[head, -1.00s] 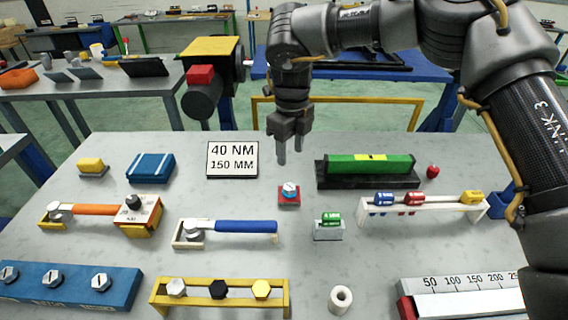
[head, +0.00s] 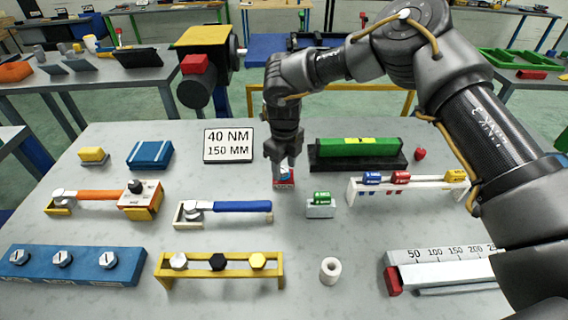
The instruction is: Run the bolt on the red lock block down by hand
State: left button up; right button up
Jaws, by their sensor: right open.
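The red lock block (head: 283,186) sits on the grey table, right of the blue-handled wrench. My left gripper is not in view.
A blue-handled wrench (head: 230,207) lies left of the block and a green-topped holder (head: 320,206) stands close on its right. The sign (head: 228,145) and the green level (head: 358,153) stand behind. A yellow bolt rack (head: 220,282) is in front.

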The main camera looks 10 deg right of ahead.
jog(key=shift+f, duration=0.15)
jog(key=shift+s, duration=0.1)
jog(key=shift+c, duration=0.9)
jog(key=c, duration=0.8)
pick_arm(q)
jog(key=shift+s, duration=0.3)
pick_arm(e)
jog(key=shift+m, duration=0.3)
